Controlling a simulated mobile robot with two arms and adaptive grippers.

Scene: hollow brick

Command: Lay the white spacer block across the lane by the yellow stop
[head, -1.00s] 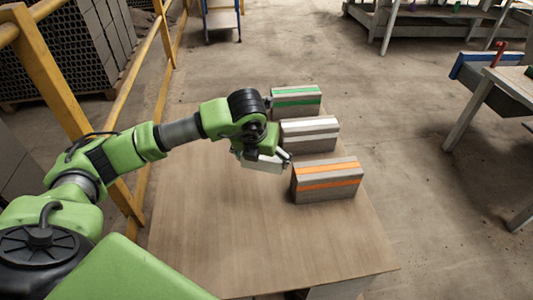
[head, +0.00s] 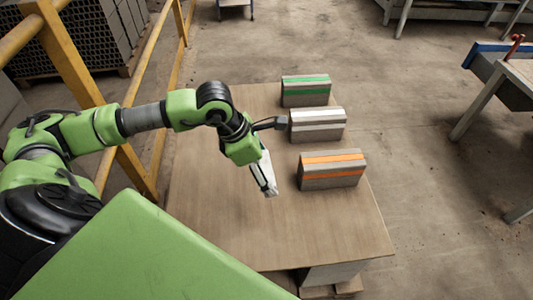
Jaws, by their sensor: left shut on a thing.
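My left gripper (head: 268,186) points down over the middle of the table. It is shut on a white spacer block (head: 262,170), which is partly hidden by the fingers; I cannot tell whether the block touches the table. Three grey bricks stand in a row to the right of the gripper, apart from it: one with green stripes (head: 305,91) at the back, one with white stripes (head: 317,125) in the middle and one with orange stripes (head: 331,170) at the front. I cannot make out a yellow stop. My right gripper is out of view.
The wooden table top (head: 235,225) is bare left of and in front of the bricks. A yellow railing (head: 130,165) runs along its left side. A workbench (head: 505,75) stands apart at the right, with open floor between.

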